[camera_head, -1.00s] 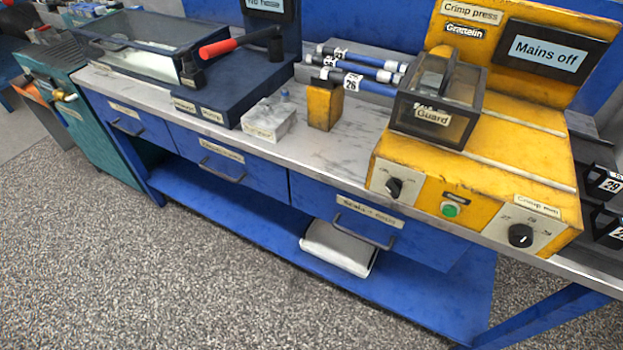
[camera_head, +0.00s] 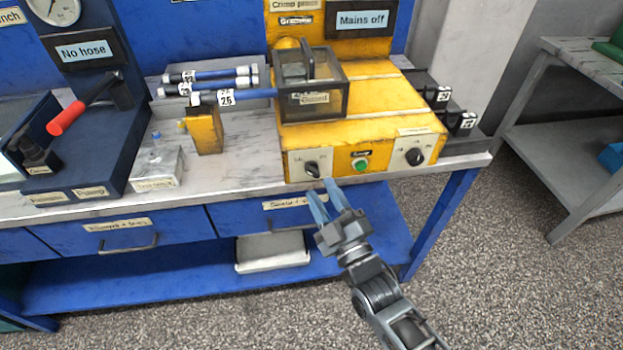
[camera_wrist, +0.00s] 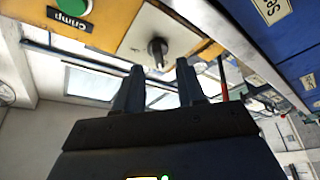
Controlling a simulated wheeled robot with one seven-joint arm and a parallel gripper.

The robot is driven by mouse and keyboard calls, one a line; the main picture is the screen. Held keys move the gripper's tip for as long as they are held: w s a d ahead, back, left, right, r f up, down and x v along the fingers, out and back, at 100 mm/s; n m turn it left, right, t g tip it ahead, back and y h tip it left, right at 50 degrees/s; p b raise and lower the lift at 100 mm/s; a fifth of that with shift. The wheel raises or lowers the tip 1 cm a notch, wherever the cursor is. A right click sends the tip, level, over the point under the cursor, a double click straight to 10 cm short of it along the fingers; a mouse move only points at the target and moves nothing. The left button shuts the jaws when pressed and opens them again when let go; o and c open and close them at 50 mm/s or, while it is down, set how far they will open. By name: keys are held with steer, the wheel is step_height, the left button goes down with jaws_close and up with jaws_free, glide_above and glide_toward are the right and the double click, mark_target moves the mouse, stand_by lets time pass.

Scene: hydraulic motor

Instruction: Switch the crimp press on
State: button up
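The yellow crimp press (camera_head: 375,115) stands at the right end of the bench. Its display (camera_head: 362,20) reads "Mains off". On its front are a black rotary switch (camera_head: 312,168) at left, a green button (camera_head: 361,164) and a second black knob (camera_head: 414,157) at right. My gripper (camera_head: 321,189) is open and empty, just in front of and below the left switch. In the wrist view, which looks upside down, the left switch (camera_wrist: 157,50) lies ahead between the open fingers (camera_wrist: 159,68), apart from them. The green button (camera_wrist: 74,6) is beside it.
A yellow block (camera_head: 206,130) and a pale box (camera_head: 157,168) stand left. Drawers (camera_head: 130,235) lie below the bench edge. A grey table (camera_head: 575,130) stands right.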

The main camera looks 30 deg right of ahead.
mark_target(315, 176)
steer(key=shift+x, duration=1.85)
steer(key=shift+d, duration=0.1)
steer(key=shift+c, duration=0.4)
jaws_close()
steer(key=shift+r, duration=0.1)
